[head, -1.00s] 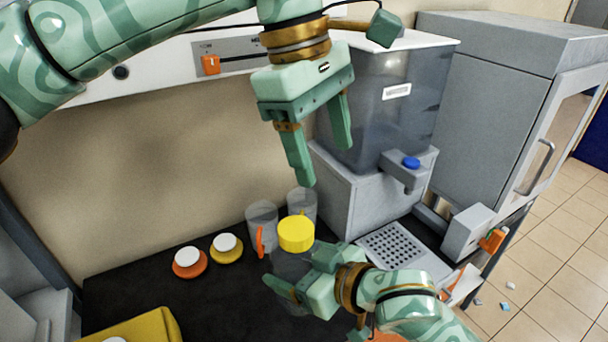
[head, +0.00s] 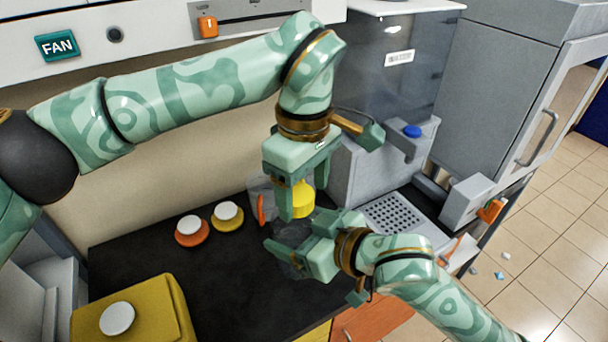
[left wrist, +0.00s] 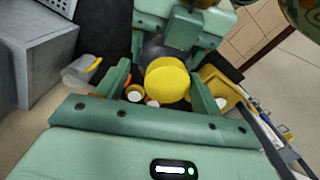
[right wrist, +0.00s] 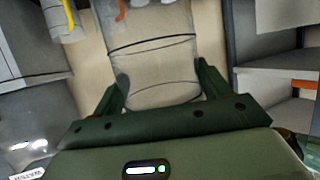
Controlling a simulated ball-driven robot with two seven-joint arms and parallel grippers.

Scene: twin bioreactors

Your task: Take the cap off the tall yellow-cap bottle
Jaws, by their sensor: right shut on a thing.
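The tall bottle (head: 291,234) is clear and upright, with a yellow cap (head: 302,202) on top. My right gripper (head: 292,240) is shut around the bottle's body, below the cap. In the right wrist view the clear bottle wall (right wrist: 155,60) fills the space between its fingers. My left gripper (head: 303,190) points down over the cap, with one finger on each side. In the left wrist view the cap (left wrist: 168,82) sits between the open fingers, with a visible gap on at least one side. The left finger partly hides the cap in the head view.
A clear container (head: 260,185) with an orange strip stands close behind the bottle. Orange (head: 191,232) and yellow (head: 228,217) pieces with white tops stand to the left. A yellow box (head: 155,305) is at front left. A grey dispenser (head: 370,170) and drip grate (head: 392,214) are right.

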